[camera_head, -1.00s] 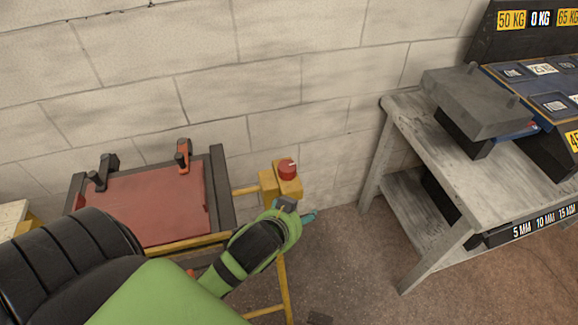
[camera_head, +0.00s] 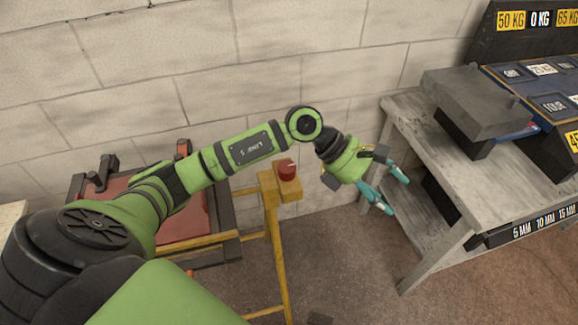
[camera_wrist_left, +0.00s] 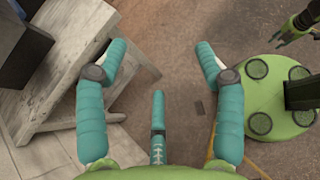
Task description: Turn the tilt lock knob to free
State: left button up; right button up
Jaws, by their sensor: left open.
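The red knob (camera_head: 287,168) sits on top of a yellow post at the right side of the yellow frame (camera_head: 272,225). My left arm reaches across above the frame and passes just beyond the knob in the head view. My left gripper (camera_head: 396,192) is open and empty, to the right of the knob and apart from it, near the workbench legs. In the left wrist view its teal fingers (camera_wrist_left: 160,48) are spread with only floor between them. The knob does not show clearly there. A dark claw-like part at the upper right of that view may be my right gripper (camera_wrist_left: 297,30); its state is unclear.
A grey wooden workbench (camera_head: 408,108) with a grey block-like fixture (camera_head: 472,100) and labelled weights stands at the right. A reddish panel (camera_head: 120,188) on the frame is partly hidden by my arm. A block wall is behind; brown floor lies between frame and bench.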

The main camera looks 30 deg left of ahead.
pick_arm(q)
jog(key=w+a+f+m+g+y, duration=0.1)
jog(key=a+f+y, duration=0.15)
jog(key=a, duration=0.35)
jog(key=w+a+f+m+y, duration=0.1)
jog(key=a+y, duration=0.3)
jog(key=a, duration=0.3)
jog(key=g+y, duration=0.1)
jog(key=y, duration=0.3)
send_over(289, 167)
jog(key=shift+d+r, duration=0.3)
jog(key=shift+r, duration=0.05)
jog(key=shift+n+y, duration=0.3)
jog(key=shift+y, duration=0.05)
jog(key=f, duration=0.2)
jog(key=f+p, duration=0.1)
jog(key=f, duration=0.1)
jog(key=f+p, duration=0.1)
jog(key=f, duration=0.1)
jog(key=shift+a, duration=0.4)
jog(key=shift+f, duration=0.45)
jog(key=c, duration=1.1)
